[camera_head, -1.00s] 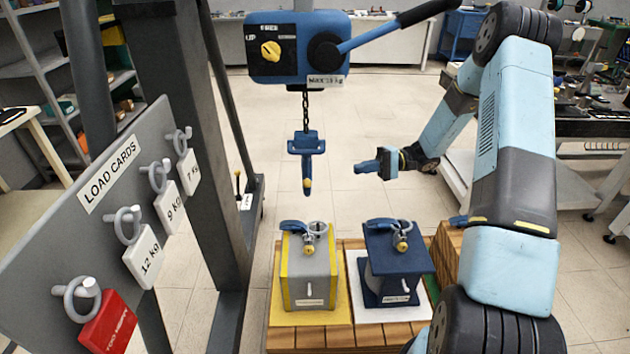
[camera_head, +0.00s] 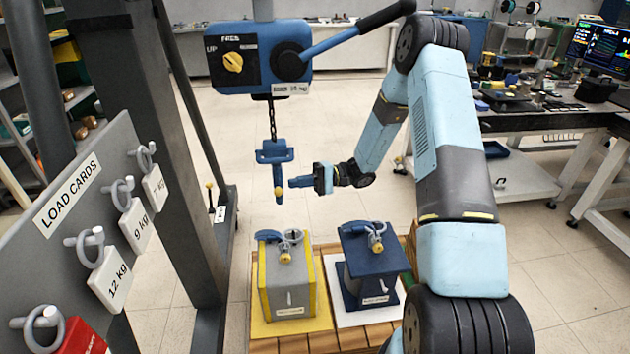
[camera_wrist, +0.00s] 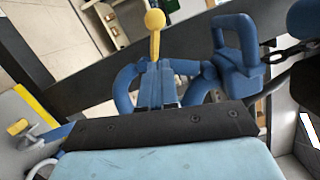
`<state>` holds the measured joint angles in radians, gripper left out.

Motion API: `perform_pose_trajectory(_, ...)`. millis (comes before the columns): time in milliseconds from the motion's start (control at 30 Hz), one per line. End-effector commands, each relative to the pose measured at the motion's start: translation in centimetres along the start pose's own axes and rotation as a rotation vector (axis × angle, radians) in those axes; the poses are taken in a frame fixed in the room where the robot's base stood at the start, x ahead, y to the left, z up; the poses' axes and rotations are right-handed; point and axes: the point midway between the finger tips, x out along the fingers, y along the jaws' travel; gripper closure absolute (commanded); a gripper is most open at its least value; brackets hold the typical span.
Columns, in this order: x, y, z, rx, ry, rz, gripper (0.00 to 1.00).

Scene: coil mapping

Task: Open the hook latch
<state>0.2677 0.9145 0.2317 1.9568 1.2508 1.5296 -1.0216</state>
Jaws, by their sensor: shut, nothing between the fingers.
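The blue hook (camera_head: 274,158) hangs from a short chain below the hoist, with a yellow-tipped latch lever (camera_head: 279,195) at its lower end. In the wrist view, the blue hook (camera_wrist: 126,86) curves behind my fingers, and the yellow ball-ended lever (camera_wrist: 155,22) points up past them. My gripper (camera_head: 292,182) is shut and empty, its blue fingers pointing left just right of the hook's lower part. It also shows in the wrist view (camera_wrist: 157,72), overlapping the hook at the lever's base. I cannot tell whether the fingers touch the latch.
The blue hoist (camera_head: 262,58) with its long lever is above. A grey-yellow load block (camera_head: 286,283) and a dark blue block (camera_head: 372,258) stand below on the pallet. The load-card board (camera_head: 85,200) and a dark post are left. A workbench (camera_head: 545,120) stands at right.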

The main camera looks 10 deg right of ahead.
Motion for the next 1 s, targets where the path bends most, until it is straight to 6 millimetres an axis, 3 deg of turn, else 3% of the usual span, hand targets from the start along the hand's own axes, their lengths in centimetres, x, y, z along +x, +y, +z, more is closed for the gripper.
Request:
perform_pose_trajectory(300,2.3,0.0,2.6,0.001,-0.001,0.000,1.00)
perform_pose_trajectory(667,2.4,-0.1,2.8,0.000,0.001,0.000,1.00)
perform_pose_trajectory(700,1.6,-0.1,2.9,0.000,0.003,0.000,1.00)
perform_pose_trajectory(1000,2.4,-0.3,3.1,0.041,0.002,-0.009,1.00)
